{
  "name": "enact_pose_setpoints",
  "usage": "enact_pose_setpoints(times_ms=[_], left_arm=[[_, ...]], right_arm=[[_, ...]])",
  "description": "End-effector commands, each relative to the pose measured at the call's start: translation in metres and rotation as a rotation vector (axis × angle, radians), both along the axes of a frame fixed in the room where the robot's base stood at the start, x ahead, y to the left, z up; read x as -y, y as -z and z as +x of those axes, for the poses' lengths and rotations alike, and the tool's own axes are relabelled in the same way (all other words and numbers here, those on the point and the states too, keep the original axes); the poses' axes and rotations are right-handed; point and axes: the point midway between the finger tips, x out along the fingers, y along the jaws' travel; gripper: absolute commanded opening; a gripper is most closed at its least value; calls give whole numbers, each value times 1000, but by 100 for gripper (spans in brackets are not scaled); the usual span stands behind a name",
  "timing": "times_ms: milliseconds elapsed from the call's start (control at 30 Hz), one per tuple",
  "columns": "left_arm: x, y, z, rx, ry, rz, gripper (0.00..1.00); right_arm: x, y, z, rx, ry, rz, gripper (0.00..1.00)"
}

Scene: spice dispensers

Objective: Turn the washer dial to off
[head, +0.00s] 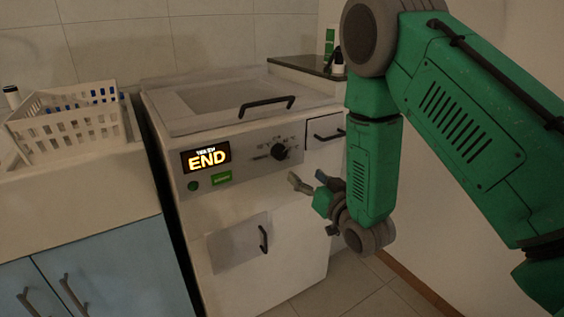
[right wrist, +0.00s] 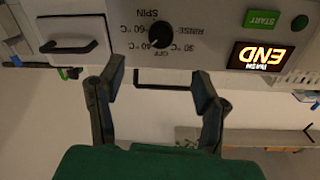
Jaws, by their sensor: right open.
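The washer (head: 240,190) is a white top-loading machine with a lit display reading END (head: 206,157). Its black round dial (head: 280,152) is on the front panel, right of the display. The right wrist view shows the panel upside down, with the dial (right wrist: 160,35) ringed by labels such as OFF, 30, 40, 60, RINSE and SPIN. I cannot tell which label the dial points to. My right gripper (head: 308,180) is open and empty in front of the panel, apart from the dial; its fingers (right wrist: 158,78) spread either side of it in the wrist view. My left gripper is out of view.
A green START button (head: 222,179) and a round green button (head: 193,186) sit below the display. A black lid handle (head: 267,104), a drawer handle (head: 329,136) and a lower door handle (head: 264,239) stick out. A white basket (head: 70,128) stands left.

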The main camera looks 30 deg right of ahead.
Motion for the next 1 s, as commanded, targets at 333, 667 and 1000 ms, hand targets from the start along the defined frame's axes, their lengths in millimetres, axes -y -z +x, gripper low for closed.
enact_pose_setpoints(times_ms=[333,667,1000], left_arm=[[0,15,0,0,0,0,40],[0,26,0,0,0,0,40],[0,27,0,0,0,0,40]], right_arm=[[3,1,70,1,-2,-2,58],[6,2,120,-3,-2,-1,58],[7,1,127,-5,-1,-1,58]])
